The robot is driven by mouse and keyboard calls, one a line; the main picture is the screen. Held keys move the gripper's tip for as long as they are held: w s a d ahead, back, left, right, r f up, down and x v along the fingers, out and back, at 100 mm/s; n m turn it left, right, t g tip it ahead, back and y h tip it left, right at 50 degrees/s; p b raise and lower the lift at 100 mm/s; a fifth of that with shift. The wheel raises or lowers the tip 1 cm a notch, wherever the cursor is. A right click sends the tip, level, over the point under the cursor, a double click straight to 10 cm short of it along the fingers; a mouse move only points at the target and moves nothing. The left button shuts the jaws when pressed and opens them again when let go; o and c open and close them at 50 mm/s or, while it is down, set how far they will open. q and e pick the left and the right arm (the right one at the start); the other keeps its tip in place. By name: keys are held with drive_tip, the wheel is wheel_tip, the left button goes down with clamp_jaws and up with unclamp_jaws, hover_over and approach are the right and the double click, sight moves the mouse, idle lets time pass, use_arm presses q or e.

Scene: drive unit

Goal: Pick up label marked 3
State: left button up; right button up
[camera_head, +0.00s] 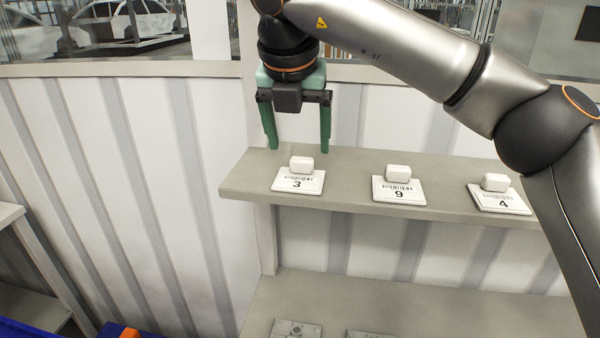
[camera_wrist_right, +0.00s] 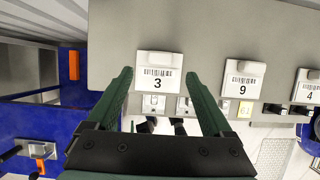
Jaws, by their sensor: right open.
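The label marked 3 (camera_head: 297,183) is a white plate with a barcode and a raised white block. It lies at the left end of the grey upper shelf (camera_head: 350,200). My right gripper (camera_head: 297,146) has green fingers, open and empty, and hangs above and behind the label in the head view. In the right wrist view the label marked 3 (camera_wrist_right: 158,75) shows between and beyond the open fingertips (camera_wrist_right: 159,75), apart from them. My left gripper is not in view.
Label 9 (camera_head: 398,190) and label 4 (camera_head: 499,195) lie to the right on the same shelf, with gaps between. A lower shelf (camera_head: 390,295) holds other plates. A corrugated white wall (camera_head: 130,180) stands behind. A blue container (camera_wrist_right: 40,125) shows at left in the wrist view.

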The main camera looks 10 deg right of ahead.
sight(301, 159)
drive_tip(key=x, duration=0.2)
drive_tip(key=p+x, duration=0.1)
drive_tip(key=x, duration=0.2)
drive_tip(key=shift+w+d, duration=0.1)
drive_tip(key=shift+w, duration=0.15)
drive_tip(key=shift+c, duration=0.2)
clamp_jaws()
